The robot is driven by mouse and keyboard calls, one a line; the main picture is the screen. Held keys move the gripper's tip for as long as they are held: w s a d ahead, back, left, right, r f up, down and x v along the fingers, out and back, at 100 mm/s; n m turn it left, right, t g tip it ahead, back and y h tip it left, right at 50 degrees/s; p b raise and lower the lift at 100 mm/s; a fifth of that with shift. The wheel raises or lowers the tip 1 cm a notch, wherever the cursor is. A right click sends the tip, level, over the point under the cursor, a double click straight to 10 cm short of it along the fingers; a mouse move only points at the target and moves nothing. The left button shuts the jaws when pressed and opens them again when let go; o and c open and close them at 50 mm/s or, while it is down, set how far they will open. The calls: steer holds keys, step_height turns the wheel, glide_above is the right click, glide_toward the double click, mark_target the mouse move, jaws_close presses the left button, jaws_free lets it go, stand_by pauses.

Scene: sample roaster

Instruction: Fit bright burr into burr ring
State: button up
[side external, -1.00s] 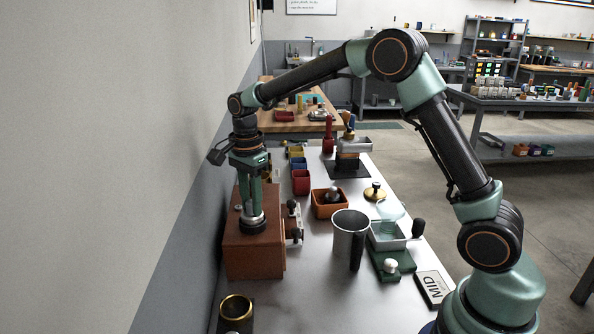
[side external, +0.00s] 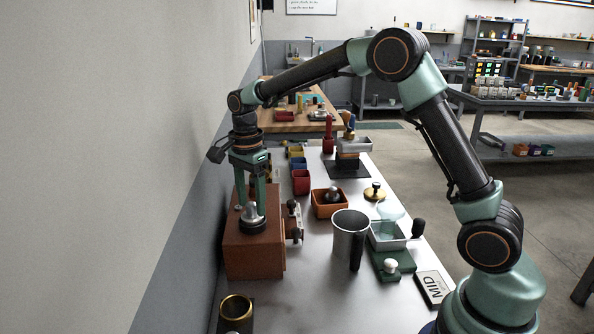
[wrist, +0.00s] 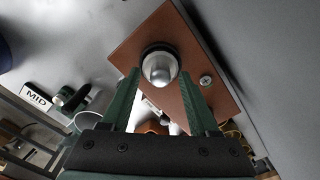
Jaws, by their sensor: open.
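The bright burr (side external: 253,211), a silver domed piece, stands on top of the reddish-brown box (side external: 254,259). In the wrist view the bright burr (wrist: 158,69) sits upright inside a dark round rim, which looks like the burr ring (wrist: 146,50). How deep it sits cannot be told. My gripper (side external: 254,203) points down over the burr. In the wrist view my gripper (wrist: 159,77) is open, with one green finger on each side of the burr and visible gaps between.
A steel cup (side external: 349,240) and an orange bin (side external: 329,206) stand right of the box. A dark cup with a brass rim (side external: 236,309) is at the front. A wall runs close along the left. A screw (wrist: 205,81) shows on the box top.

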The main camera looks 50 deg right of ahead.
mark_target(251, 203)
steer(key=s+r+n+t, duration=0.1)
steer(key=s+r+n, duration=0.1)
steer(key=r, duration=0.5)
steer(key=s+r+n, duration=0.2)
steer(key=s+r, duration=0.1)
steer(key=r, duration=0.4)
steer(key=s+d+f+n+t, duration=0.1)
steer(key=s+f+n+t, duration=0.1)
steer(key=s+n, duration=0.5)
steer(key=s+d+f+n+t, duration=0.1)
steer(key=s+f+n+t, duration=0.1)
steer(key=s+n, duration=0.5)
steer(key=shift+s+d+f+t, duration=0.2)
steer(key=shift+s+d+t, duration=0.1)
steer(key=shift+d, duration=0.1)
